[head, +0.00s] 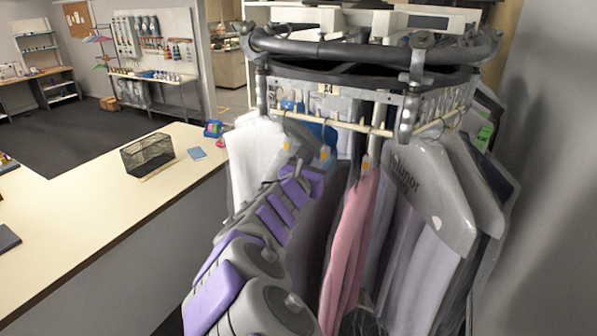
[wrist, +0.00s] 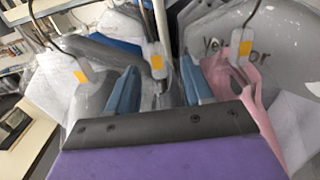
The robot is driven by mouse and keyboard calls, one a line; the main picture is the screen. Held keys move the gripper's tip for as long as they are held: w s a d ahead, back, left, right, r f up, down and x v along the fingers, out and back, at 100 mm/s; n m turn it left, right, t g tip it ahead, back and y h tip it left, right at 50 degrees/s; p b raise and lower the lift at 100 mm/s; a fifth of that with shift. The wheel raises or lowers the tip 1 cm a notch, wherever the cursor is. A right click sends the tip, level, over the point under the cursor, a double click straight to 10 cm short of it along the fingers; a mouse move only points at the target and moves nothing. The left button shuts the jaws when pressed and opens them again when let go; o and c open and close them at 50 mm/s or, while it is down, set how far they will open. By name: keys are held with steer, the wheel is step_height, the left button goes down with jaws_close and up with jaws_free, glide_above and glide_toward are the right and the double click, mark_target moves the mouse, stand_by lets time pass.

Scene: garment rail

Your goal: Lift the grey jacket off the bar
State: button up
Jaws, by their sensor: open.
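A dark grey garment, which looks like the grey jacket (head: 312,226), hangs from the bar (head: 335,121) just left of a pink garment (head: 350,235). My arm hides part of it in the head view. My gripper (head: 304,160) is raised among the hangers, just below the bar. In the wrist view my gripper (wrist: 158,68) is open, with one blue-grey finger on each side of a hanger neck with an orange tag (wrist: 156,62). Grey cloth (wrist: 100,58) shows beside and between the fingers. I cannot tell whether the fingers touch it.
A white garment (head: 252,165) hangs close on the left. Pale grey garments under a printed cover (head: 432,195) hang on the right. A thick grey ring rail (head: 335,50) is above. A counter (head: 95,195) with a black wire basket (head: 147,155) stands at left.

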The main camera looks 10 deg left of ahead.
mark_target(323, 153)
steer(key=d, duration=0.1)
steer(key=w, duration=0.1)
steer(key=d, duration=0.1)
steer(key=shift+w+d+r, duration=0.2)
steer(key=shift+w+d, duration=0.05)
steer(key=shift+d, duration=0.05)
steer(key=shift+w+p, duration=0.2)
steer(key=shift+p, duration=0.1)
steer(key=w+a, duration=0.1)
steer(key=w+a+f+p, duration=0.1)
steer(key=w+a, duration=0.1)
steer(key=shift+w+a, duration=0.1)
steer(key=shift+w, duration=0.15)
steer(key=shift+w+r, duration=0.1)
steer(key=shift+w, duration=0.1)
steer(key=d, duration=0.3)
steer(key=shift+s+d+r, duration=0.15)
steer(key=shift+d+r, duration=0.2)
steer(key=shift+d, duration=0.05)
steer(key=shift+w+a+f, duration=0.2)
steer(key=shift+w+f, duration=0.05)
steer(key=shift+w, duration=0.1)
steer(key=shift+s+a, duration=0.15)
steer(key=shift+a, duration=0.9)
steer(key=c, duration=0.6)
steer(key=shift+d, duration=0.15)
steer(key=c, duration=0.3)
steer(key=shift+d+r, duration=0.1)
steer(key=shift+d, duration=0.45)
jaws_close()
